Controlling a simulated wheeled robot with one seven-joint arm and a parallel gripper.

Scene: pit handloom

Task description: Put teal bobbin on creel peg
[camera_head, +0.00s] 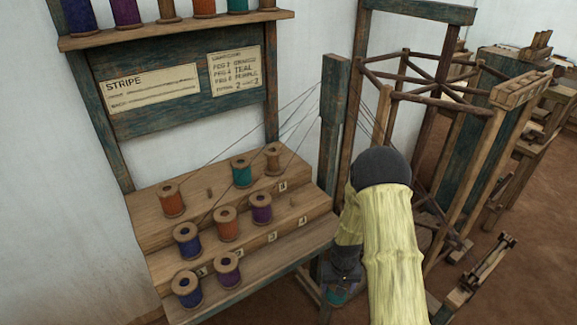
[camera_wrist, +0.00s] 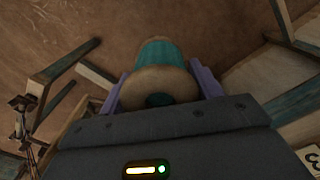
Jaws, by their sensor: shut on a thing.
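My gripper (camera_head: 340,288) is low, just right of the creel's front right corner in the head view. It is shut on a teal bobbin (camera_wrist: 160,54), whose pale round end faces the wrist camera between the two purple fingers. Only a sliver of this bobbin (camera_head: 336,298) shows in the head view. The stepped wooden creel (camera_head: 150,232) bears several bobbins. A bare peg (camera_head: 210,192) stands on its top step, between an orange bobbin (camera_head: 171,200) and another teal bobbin (camera_head: 241,172). A small bare peg seems to stand on the right of the middle step.
A stripe card (camera_head: 150,88) and a peg card (camera_head: 235,72) hang behind the creel; the latter lists orange, teal and purple. A shelf (camera_head: 180,32) above holds more bobbins. Threads run to a post (camera_head: 333,125). A wooden reel frame (camera_head: 430,90) stands right of my arm.

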